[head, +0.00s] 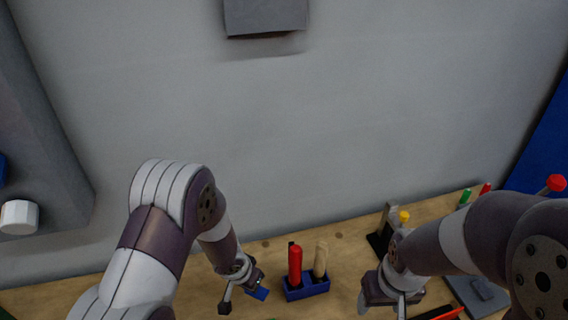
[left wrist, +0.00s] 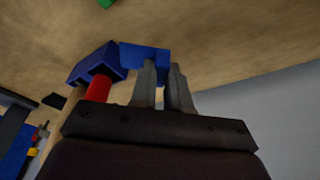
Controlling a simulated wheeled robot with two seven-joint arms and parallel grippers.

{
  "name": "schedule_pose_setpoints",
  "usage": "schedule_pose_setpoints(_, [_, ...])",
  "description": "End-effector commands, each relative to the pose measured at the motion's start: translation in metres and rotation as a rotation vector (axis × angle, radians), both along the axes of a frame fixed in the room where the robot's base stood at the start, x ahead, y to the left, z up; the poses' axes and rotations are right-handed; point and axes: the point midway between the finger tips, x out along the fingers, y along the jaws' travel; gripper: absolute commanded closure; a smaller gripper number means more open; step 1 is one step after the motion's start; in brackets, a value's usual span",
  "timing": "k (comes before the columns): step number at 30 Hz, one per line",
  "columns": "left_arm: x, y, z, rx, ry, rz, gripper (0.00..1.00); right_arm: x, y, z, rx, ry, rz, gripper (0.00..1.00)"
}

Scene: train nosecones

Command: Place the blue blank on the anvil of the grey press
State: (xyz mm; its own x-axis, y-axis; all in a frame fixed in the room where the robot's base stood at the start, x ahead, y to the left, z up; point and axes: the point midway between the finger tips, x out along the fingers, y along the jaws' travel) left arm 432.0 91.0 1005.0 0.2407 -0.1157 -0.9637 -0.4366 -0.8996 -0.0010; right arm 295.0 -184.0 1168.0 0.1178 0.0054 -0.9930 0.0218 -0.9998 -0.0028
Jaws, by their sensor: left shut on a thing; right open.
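My left gripper (head: 243,292) is shut on the blue blank (head: 260,294), held close to the wooden bench left of the tool holder. In the left wrist view, the blue blank (left wrist: 143,56) sits at the tips of the left gripper's fingers (left wrist: 163,82). My right gripper (head: 392,303) is open and empty, low at the right of the bench. A grey base (head: 470,292), perhaps part of the grey press, lies behind my right arm, which hides much of it. I cannot make out the anvil.
A blue holder (head: 307,291) with a red handle (head: 295,262) and a tan handle (head: 321,258) stands between my grippers. A dark stand with a yellow top (head: 404,217), a green peg (head: 465,196) and a red knob (head: 556,183) are at the right. A grey wall backs the bench.

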Motion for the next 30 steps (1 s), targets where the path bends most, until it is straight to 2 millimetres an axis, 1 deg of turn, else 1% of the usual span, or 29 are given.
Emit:
schedule_pose_setpoints(1, [0.004, 0.018, -0.018, -0.001, -0.003, 0.106, 1.0, 0.0, 0.0, -0.023, 0.0, 0.0, 0.0, 0.37])
schedule_pose_setpoints(4, [0.008, 0.054, -0.031, -0.001, -0.001, 0.307, 1.0, 0.0, 0.0, -0.045, 0.0, 0.0, 0.0, 0.37])
schedule_pose_setpoints(6, [0.011, 0.075, -0.036, -0.001, -0.002, 0.396, 1.0, 0.0, 0.0, -0.056, 0.0, 0.0, 0.0, 0.37])
schedule_pose_setpoints(9, [0.012, 0.091, -0.035, 0.0, 0.0, 0.439, 1.0, 0.0, 0.0, -0.06, 0.0, 0.0, 0.0, 0.37])
schedule_pose_setpoints(15, [0.013, 0.098, -0.034, 0.0, 0.0, 0.457, 1.0, 0.0, 0.0, -0.061, 0.0, 0.0, 0.0, 0.37])
schedule_pose_setpoints(30, [0.013, 0.098, -0.033, 0.0, -0.001, 0.452, 1.0, 0.0, 0.0, -0.06, 0.0, 0.0, 0.0, 0.37])
